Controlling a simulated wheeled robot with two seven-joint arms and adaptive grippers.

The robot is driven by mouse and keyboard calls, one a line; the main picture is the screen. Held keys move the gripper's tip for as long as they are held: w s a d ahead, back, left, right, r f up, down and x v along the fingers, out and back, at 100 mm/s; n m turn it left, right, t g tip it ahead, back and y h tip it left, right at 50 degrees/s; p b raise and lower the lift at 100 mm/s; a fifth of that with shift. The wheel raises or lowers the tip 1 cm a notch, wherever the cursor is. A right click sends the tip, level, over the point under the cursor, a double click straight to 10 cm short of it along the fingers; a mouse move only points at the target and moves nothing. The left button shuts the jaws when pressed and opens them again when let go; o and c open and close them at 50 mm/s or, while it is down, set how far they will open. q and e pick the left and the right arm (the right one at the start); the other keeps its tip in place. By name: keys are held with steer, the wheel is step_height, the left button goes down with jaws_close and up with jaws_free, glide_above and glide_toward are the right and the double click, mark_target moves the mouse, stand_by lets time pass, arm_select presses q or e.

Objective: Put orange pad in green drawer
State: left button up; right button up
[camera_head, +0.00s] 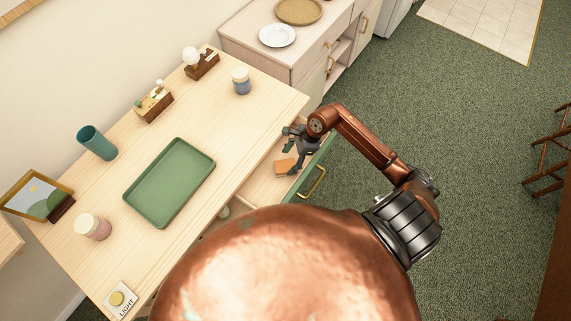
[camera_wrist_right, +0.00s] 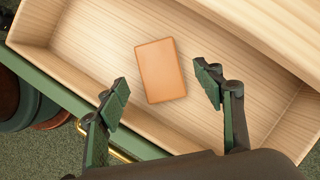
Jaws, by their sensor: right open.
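The orange pad (camera_wrist_right: 161,71) lies flat on the floor of the open green drawer, as the right wrist view shows. It also shows in the head view (camera_head: 285,167). The drawer has a green front (camera_wrist_right: 60,85) and pale wooden inner walls, with a brass handle (camera_head: 317,182). My right gripper (camera_wrist_right: 163,88) is open over the drawer, with its fingers apart on either side of the pad's near end and not touching it. In the head view my right gripper (camera_head: 296,158) is above the drawer beside the pad. My left gripper is not in view.
The wooden desk (camera_head: 240,125) carries a green tray (camera_head: 155,205), a teal cup (camera_head: 96,142), jars and a picture frame (camera_head: 38,196). A pale cabinet (camera_head: 255,45) with a plate (camera_head: 277,35) stands behind.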

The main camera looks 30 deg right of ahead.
steer(key=v, duration=0.7)
steer(key=shift+a, duration=0.1)
